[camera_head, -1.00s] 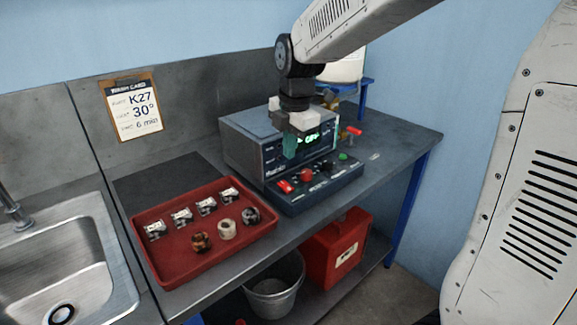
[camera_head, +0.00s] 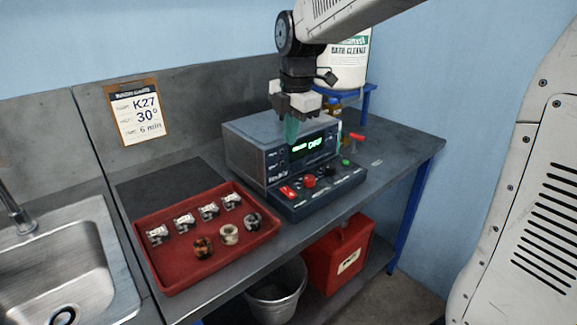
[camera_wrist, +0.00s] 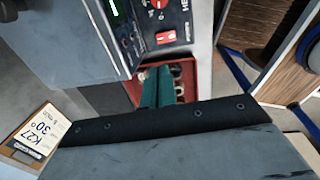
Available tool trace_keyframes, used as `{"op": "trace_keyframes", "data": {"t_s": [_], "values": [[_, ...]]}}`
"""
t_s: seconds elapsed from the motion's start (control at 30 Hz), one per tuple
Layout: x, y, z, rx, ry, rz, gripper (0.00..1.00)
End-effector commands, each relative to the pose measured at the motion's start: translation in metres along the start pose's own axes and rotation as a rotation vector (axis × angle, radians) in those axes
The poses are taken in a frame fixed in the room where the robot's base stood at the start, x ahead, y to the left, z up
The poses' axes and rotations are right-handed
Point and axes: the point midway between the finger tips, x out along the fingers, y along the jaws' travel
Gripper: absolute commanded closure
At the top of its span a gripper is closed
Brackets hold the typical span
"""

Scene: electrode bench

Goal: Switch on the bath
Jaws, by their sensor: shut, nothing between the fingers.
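The bath unit (camera_head: 255,155) is a grey-blue box on the bench with a lit green display (camera_head: 306,147). Its sloped front panel carries a red rocker switch (camera_head: 288,192), a red knob (camera_head: 309,182), a black knob and a green button (camera_head: 345,162). In the wrist view the red switch (camera_wrist: 166,37) and red knob (camera_wrist: 158,3) show near the top. My gripper (camera_head: 291,130) has teal fingers, shut and empty, pointing down in front of the unit's upper face. In the wrist view its fingertips (camera_wrist: 160,80) appear below the panel, apart from the switch.
A red tray (camera_head: 160,285) with several small parts sits left of the unit, beside a steel sink (camera_head: 60,245). A card (camera_head: 138,112) reads K27, 30°, 6 min. A white container (camera_head: 345,65) stands behind. A bucket (camera_head: 277,295) and red box (camera_head: 338,255) are below.

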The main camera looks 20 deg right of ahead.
Motion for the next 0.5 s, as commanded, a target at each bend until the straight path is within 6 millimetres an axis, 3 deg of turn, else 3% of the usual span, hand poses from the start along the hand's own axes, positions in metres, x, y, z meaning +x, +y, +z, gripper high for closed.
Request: {"op": "trace_keyframes", "data": {"t_s": [0.27, 0.5], "values": [[0.010, -0.001, 0.000, 0.000, 0.001, -0.004, 1.00], [0.055, -0.001, 0.000, 0.001, 0.002, -0.006, 1.00]]}}
